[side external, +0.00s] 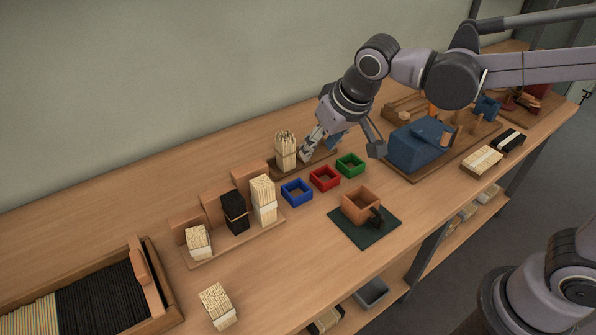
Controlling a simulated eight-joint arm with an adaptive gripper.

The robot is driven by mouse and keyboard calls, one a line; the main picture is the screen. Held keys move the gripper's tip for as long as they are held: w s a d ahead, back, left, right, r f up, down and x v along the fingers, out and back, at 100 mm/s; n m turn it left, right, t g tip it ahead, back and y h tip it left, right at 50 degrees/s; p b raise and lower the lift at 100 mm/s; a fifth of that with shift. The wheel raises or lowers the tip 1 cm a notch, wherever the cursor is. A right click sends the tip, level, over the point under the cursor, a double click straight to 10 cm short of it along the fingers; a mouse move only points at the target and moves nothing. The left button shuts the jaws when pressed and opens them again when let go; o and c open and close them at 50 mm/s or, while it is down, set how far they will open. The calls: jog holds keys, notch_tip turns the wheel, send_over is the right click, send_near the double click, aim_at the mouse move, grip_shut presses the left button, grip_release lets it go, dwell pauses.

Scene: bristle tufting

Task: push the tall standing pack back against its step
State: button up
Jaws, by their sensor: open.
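A stepped wooden rack (232,244) holds three bristle packs, each in front of a wooden step. The tall pale pack (264,201) stands upright at its right end, in front of a step (247,177); I cannot tell whether they touch. A black pack (235,212) of middle height stands in the middle, and a short pale pack (198,242) at the left. Another pale bundle (285,150) stands upright on a small board behind the rack. My gripper (341,151) is open with fingers spread, right of this bundle and away from the rack. Its left finger is close to the bundle; contact is unclear.
Blue (297,192), red (324,178) and green (350,165) trays lie right of the rack. A brown box (361,205) sits on a dark mat. A blue machine (418,145) stands at right. A loose pack (217,306) and bristle tray (171,298) are in front.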

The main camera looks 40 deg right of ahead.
send_near(263, 183)
jog(key=shift+w+a+f+g, duration=0.25)
jog(key=shift+w+f+g, duration=0.05)
jog(key=shift+w+g, duration=0.1)
jog(key=shift+f, duration=0.1)
jog(key=x, duration=1)
jog(key=shift+w+d+f, duration=0.1)
jog(key=shift+d+f, duration=0.1)
jog(key=shift+f, duration=0.05)
jog(key=c, duration=0.9)
jog(key=shift+w, duration=0.1)
